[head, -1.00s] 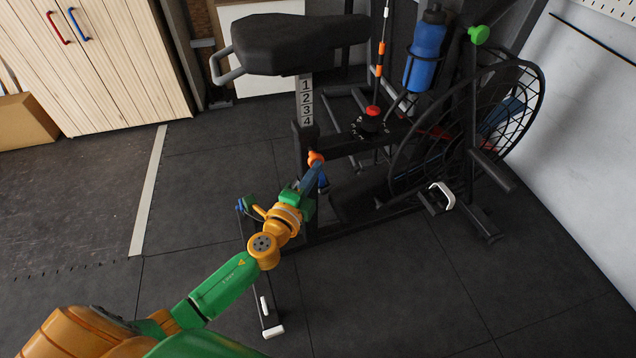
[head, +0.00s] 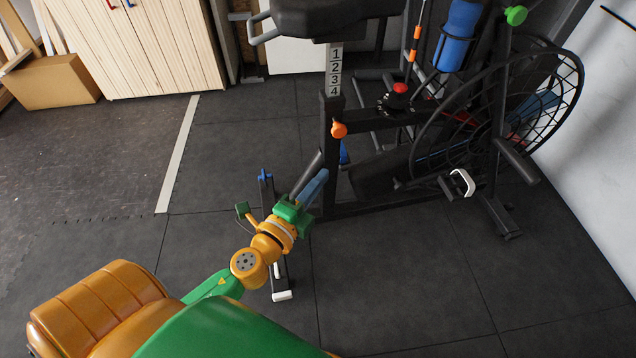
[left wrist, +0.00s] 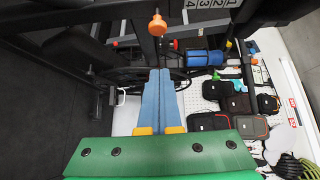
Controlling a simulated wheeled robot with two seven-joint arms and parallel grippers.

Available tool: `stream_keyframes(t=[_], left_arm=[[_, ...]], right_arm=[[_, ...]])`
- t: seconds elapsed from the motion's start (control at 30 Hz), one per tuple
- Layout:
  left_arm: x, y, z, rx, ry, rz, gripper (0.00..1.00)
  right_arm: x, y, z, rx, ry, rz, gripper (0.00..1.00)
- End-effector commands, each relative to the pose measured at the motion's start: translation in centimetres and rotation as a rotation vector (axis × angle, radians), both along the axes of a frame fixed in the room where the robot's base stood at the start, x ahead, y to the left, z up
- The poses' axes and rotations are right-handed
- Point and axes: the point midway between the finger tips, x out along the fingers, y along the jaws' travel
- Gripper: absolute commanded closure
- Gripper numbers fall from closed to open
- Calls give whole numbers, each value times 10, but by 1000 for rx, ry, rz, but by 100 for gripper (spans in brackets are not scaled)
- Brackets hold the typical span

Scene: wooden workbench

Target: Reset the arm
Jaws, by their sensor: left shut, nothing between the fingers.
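My left arm reaches in from the lower left in the head view. Its left gripper (head: 322,176) has blue fingers that are shut with nothing between them. The fingers point up and right toward the exercise bike's seat post, below an orange knob (head: 339,129), with a visible gap to the knob in the picture. In the left wrist view the blue fingers (left wrist: 158,72) lie together, and the orange knob (left wrist: 157,26) shows beyond their tips. My right gripper is not in view.
The black exercise bike (head: 333,160) stands close by the left gripper, with a caged fan wheel (head: 560,85) at right. A wooden cabinet (head: 160,45) and a cardboard box (head: 50,82) stand at the back left. The dark floor at left and front right is clear.

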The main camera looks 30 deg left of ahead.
Motion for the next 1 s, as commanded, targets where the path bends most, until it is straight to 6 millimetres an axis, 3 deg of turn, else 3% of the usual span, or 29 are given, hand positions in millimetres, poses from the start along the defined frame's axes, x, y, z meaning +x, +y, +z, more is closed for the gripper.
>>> stream_keyframes(t=[0.47, 0.57, 0.67, 0.77, 0.8, 0.9, 1.0], left_arm=[[-4, 0, 0, 0, 0, 0, 100], [-3, 3, -11, -22, 30, 12, 100], [-7, 18, -70, -144, 187, 81, 100], [-33, 36, -166, -358, 439, 226, 100], [-50, 41, -201, -443, 533, 293, 100], [-97, 44, -271, -630, 727, 458, 100], [-147, 40, -320, -780, 881, 620, 100]], right_arm=[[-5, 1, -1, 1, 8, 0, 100], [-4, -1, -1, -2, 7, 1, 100], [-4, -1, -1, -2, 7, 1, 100], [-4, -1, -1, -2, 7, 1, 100], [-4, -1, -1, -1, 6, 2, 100], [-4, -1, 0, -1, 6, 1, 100], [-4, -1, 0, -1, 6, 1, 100]])
